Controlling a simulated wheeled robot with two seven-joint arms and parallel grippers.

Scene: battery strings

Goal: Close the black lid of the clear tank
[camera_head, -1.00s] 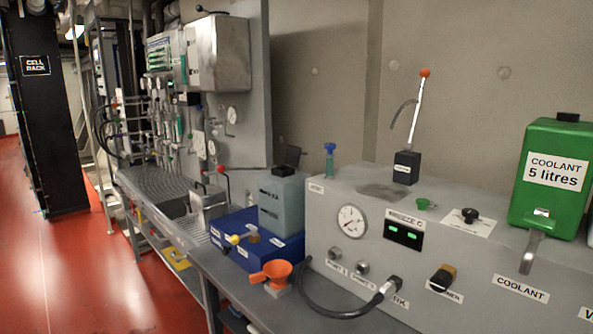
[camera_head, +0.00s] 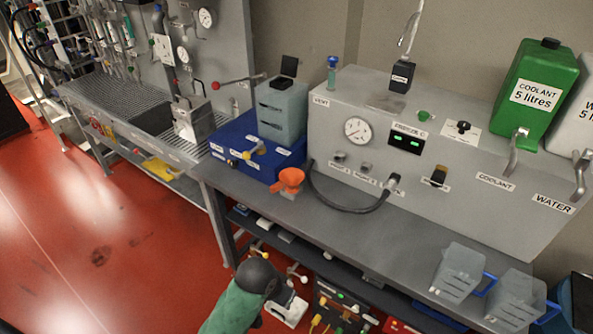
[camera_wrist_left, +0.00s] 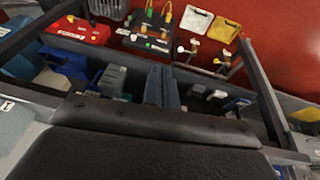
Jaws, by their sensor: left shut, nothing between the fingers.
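The clear tank (camera_head: 282,112), greyish-green in the picture, stands on a blue base on the bench. Its black lid (camera_head: 289,66) stands up open at the top of the tank, above the small dark top part. My left arm comes in at the bottom with a green sleeve. Its dark gripper end (camera_head: 262,274) is low in front of the bench, well below and apart from the tank, shut and empty. Its fingertips are hard to make out. In the left wrist view, black gripper parts fill the bottom, and neither tank nor lid can be made out. My right gripper is not in view.
The grey machine (camera_head: 330,115) is close on the right. The bench front (camera_head: 300,225) is clear.

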